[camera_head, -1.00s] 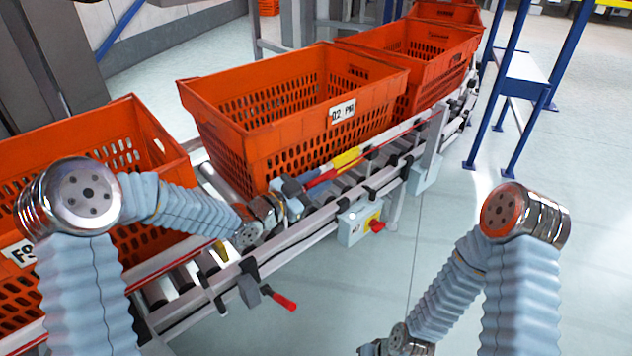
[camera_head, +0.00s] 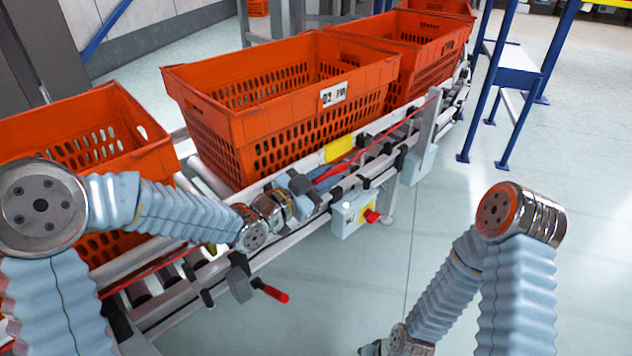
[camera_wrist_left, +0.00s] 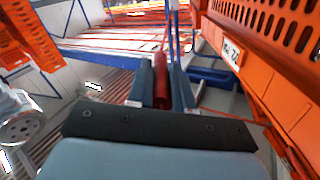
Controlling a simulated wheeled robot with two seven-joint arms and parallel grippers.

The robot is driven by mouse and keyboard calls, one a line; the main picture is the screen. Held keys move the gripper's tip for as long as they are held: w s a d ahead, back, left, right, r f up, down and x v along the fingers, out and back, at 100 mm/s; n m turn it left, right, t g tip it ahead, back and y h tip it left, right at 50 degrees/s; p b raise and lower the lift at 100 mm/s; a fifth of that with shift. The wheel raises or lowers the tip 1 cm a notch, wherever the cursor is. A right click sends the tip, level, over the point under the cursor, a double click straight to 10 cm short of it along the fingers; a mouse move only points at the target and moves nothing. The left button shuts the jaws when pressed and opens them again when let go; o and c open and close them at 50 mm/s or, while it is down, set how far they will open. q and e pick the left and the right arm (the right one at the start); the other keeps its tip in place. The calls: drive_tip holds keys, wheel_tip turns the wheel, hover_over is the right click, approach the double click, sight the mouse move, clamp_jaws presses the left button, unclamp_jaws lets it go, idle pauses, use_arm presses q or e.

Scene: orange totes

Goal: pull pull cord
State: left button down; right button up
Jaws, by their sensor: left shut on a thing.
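The red pull cord (camera_head: 385,141) runs along the near side of the conveyor, below the totes. The fingers mostly hide the handle in the head view. My right gripper (camera_head: 370,348) is at the bottom edge, mostly cut off, so its jaws cannot be made out.
Orange totes stand on the conveyor, one with a white label (camera_head: 285,105) right behind my left gripper. A grey control box with a red button (camera_head: 371,215) and a red-handled lever (camera_head: 270,291) stick out from the near side.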

use_arm(q)
drive_tip(key=shift+s+d+f, duration=0.1)
drive_tip(key=shift+s+d, duration=0.1)
drive_tip(key=c, duration=1)
unclamp_jaws()
drive_tip(key=v, duration=1.4)
drive_tip(key=shift+w, duration=0.1)
